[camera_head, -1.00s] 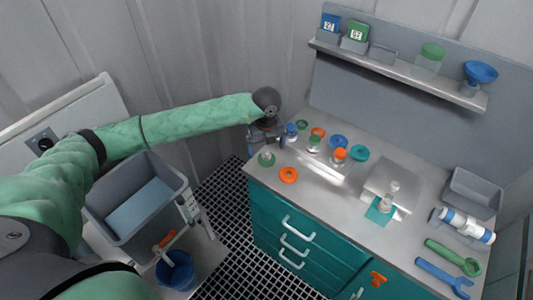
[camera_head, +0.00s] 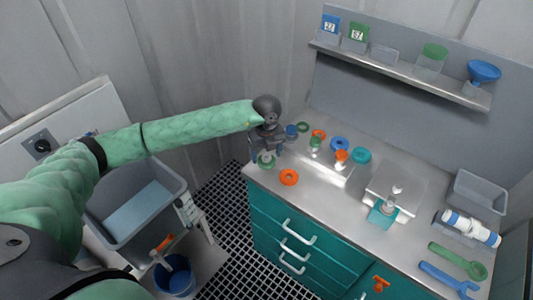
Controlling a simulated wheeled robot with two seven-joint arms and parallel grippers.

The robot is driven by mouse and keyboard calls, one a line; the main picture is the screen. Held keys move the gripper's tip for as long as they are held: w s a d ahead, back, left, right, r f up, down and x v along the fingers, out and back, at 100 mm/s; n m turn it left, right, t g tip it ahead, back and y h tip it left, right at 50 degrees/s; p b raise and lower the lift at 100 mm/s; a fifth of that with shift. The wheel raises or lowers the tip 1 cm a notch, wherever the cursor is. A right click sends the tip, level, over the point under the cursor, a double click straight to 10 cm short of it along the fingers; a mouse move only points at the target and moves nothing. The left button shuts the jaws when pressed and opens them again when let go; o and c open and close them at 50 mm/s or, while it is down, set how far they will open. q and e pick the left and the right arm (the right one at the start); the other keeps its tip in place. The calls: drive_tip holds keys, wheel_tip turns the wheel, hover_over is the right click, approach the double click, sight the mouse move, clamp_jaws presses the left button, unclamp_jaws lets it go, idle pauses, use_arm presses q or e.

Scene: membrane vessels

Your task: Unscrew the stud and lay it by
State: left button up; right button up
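My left gripper (camera_head: 266,150) points down over the left end of the worktop, above a small green ring-shaped piece (camera_head: 265,161) with a pale middle. Its two fingers look spread on either side of that piece; the piece's top is partly hidden, and I cannot make out contact. No stud can be told apart clearly at this size. My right gripper is not in view.
Near the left gripper stand a blue-topped item (camera_head: 291,131) and an orange ring (camera_head: 289,177). Several small coloured caps and rings stand further right. A grey bin (camera_head: 485,191), a green tool (camera_head: 459,261) and a blue wrench (camera_head: 449,278) lie at the right.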

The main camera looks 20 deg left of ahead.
use_arm(q)
drive_tip(key=c, duration=1.4)
clamp_jaws()
drive_tip(key=shift+r+p, duration=0.3)
drive_tip(key=shift+r, duration=0.5)
drive_tip(key=shift+r+p, duration=0.7)
drive_tip(key=shift+r, duration=2)
